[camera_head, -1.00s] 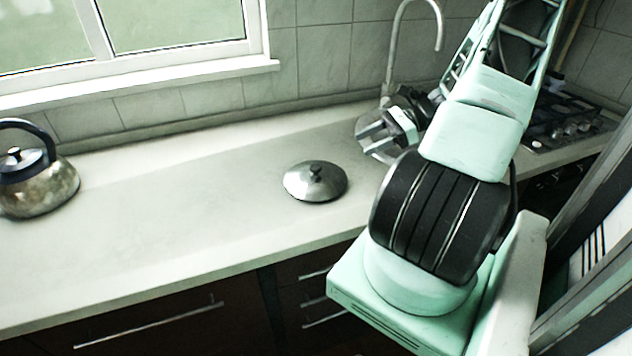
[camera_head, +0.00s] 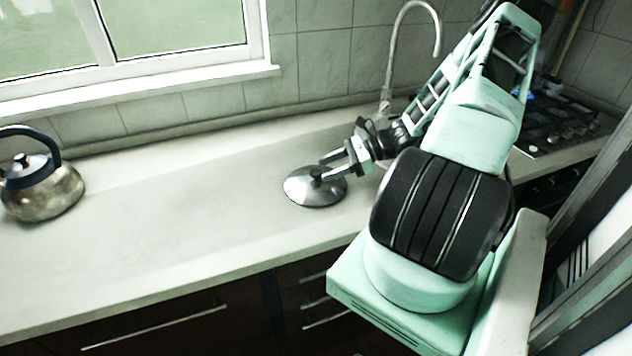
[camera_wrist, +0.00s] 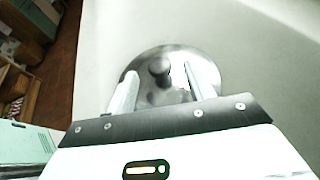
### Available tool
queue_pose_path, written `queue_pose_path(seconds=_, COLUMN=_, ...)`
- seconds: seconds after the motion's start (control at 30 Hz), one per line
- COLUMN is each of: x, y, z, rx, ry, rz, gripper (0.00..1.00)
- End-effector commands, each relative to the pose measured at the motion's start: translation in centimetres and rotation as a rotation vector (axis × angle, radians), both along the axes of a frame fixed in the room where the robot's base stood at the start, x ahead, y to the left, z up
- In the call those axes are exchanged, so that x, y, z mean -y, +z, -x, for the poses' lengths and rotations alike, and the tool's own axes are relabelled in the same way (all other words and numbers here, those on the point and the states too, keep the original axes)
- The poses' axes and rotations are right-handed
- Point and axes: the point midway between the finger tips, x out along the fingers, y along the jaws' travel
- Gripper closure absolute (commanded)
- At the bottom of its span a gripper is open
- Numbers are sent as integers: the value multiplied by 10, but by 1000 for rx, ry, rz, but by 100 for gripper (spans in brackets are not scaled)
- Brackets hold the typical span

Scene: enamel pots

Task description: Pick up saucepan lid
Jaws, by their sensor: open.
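The saucepan lid (camera_head: 313,193) is a round, shiny metal disc with a dark knob. It lies on the pale countertop, right of the picture's middle line of free counter. My gripper (camera_head: 327,168) is open at the lid, with its fingers reaching in from the right near the knob. In the wrist view the lid (camera_wrist: 172,56) lies ahead of my gripper (camera_wrist: 158,84), and the dark knob (camera_wrist: 159,67) shows between the two spread fingers. I cannot tell whether the fingers touch the lid. The fingers hide part of the lid's surface.
A metal kettle (camera_head: 42,192) with a dark handle stands at the far left of the countertop (camera_head: 170,210). A tap (camera_head: 388,75) rises behind my arm. A gas hob (camera_head: 560,122) is at the right. The counter between kettle and lid is clear.

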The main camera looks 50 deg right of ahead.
Motion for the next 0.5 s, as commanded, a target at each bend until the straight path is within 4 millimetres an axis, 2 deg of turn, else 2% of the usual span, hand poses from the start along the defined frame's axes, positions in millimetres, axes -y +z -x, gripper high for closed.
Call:
queue_pose_path(seconds=0.23, x=-24, y=-14, z=-23, rx=1, ry=2, rz=-4, gripper=47)
queue_pose_path(seconds=0.5, x=-30, y=-19, z=-29, rx=0, ry=1, rz=-1, gripper=47)
